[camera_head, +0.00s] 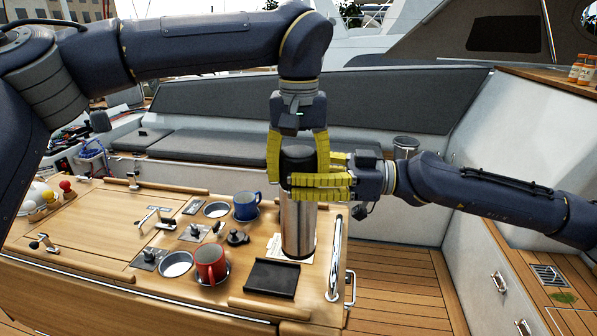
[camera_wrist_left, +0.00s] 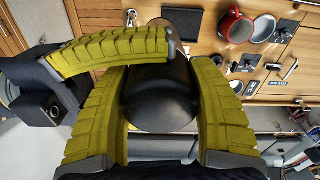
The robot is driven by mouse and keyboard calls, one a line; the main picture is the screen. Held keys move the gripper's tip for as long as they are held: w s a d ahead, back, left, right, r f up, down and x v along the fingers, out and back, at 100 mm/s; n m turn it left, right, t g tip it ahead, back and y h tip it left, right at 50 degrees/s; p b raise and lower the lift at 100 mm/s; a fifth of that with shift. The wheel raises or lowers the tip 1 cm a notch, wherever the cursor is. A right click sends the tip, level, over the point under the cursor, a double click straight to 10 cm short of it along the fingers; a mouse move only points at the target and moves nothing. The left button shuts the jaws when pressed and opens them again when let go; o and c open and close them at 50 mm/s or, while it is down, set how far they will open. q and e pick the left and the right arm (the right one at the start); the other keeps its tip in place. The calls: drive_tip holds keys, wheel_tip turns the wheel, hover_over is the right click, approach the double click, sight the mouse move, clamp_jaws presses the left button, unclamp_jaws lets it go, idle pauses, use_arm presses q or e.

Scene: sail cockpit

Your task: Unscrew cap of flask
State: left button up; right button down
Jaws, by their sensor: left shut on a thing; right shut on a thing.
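The flask (camera_head: 298,225) is a tall steel cylinder with a black cap (camera_head: 298,157), standing upright on the wooden table. My left gripper (camera_head: 298,160) comes down from above, with its yellow fingers on both sides of the cap. In the left wrist view the dark rounded cap (camera_wrist_left: 162,100) sits between the left fingers (camera_wrist_left: 163,125). My right gripper (camera_head: 300,187) reaches in from the right, level, with its yellow fingers around the flask's upper body just below the cap. Both are shut on the flask parts. The fingers hide the joint between cap and body.
A blue mug (camera_head: 246,206) and a red mug (camera_head: 211,262) stand left of the flask. A black tray (camera_head: 272,279) lies in front of it, and a metal rail (camera_head: 335,255) is at the table's right edge. A steel cup (camera_head: 405,146) stands behind the right gripper.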

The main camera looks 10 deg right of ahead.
sight(298, 151)
use_arm(q)
drive_tip(key=shift+w+a+n, duration=0.15)
drive_tip(key=shift+a+n, duration=0.05)
drive_tip(key=shift+n, duration=0.7)
drive_tip(key=o, duration=1.3)
drive_tip(key=shift+c, duration=0.2)
drive_tip(key=shift+d, duration=0.1)
drive_tip(key=shift+r, duration=0.15)
drive_tip(key=shift+o, duration=0.2)
drive_tip(key=shift+r, duration=2.15)
drive_tip(key=shift+d+r+m, duration=0.15)
drive_tip(key=shift+r+m, duration=1.3)
drive_tip(key=shift+m, duration=0.25)
drive_tip(key=shift+f, duration=3.8)
